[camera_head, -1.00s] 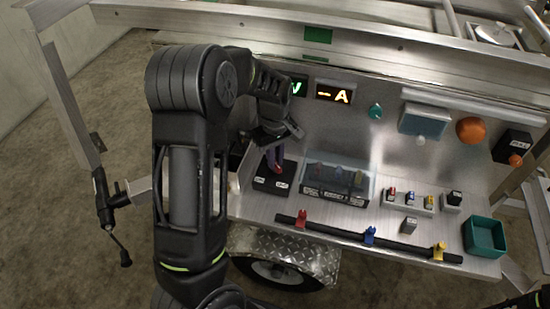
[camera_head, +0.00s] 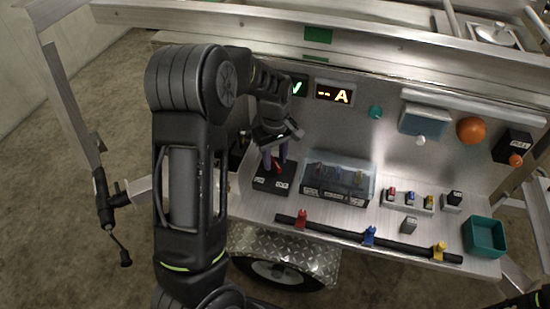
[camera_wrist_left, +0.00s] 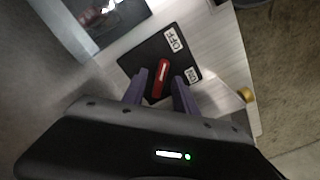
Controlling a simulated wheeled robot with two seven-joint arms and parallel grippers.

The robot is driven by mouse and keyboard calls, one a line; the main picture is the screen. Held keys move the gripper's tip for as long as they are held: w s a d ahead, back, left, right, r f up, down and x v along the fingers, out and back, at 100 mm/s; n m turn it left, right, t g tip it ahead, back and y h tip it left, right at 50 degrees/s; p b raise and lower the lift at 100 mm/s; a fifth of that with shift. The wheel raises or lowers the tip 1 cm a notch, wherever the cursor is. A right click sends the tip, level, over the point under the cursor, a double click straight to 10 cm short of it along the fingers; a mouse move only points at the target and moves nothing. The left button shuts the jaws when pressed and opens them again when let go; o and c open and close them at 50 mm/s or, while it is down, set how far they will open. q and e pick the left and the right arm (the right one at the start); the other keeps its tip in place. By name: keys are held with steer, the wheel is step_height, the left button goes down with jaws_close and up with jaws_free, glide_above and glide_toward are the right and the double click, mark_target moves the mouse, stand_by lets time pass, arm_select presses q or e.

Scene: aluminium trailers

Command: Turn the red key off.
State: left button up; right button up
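The red key (camera_head: 278,167) stands on a black switch box (camera_head: 262,184) at the left of the metal worktop. In the left wrist view, the red key (camera_wrist_left: 160,78) points roughly toward the OFF label (camera_wrist_left: 173,41). The ON label (camera_wrist_left: 192,75) is to the right of the key. My left gripper (camera_head: 273,156) is over the box. Its purple fingers (camera_wrist_left: 160,84) are on either side of the key, with narrow gaps visible, so it looks open around the key. Finger contact low on the key is hard to see.
A clear-covered case (camera_head: 338,182) stands just right of the switch box. A black bar with coloured clips (camera_head: 335,232) runs along the front edge. A teal bin (camera_head: 484,237) is at the far right. A lit display (camera_head: 334,94) is on the back panel.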

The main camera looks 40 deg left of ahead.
mark_target(275, 162)
arm_select(q)
step_height(275, 162, up, 8)
steer(key=shift+f, duration=0.1)
stand_by(0.7)
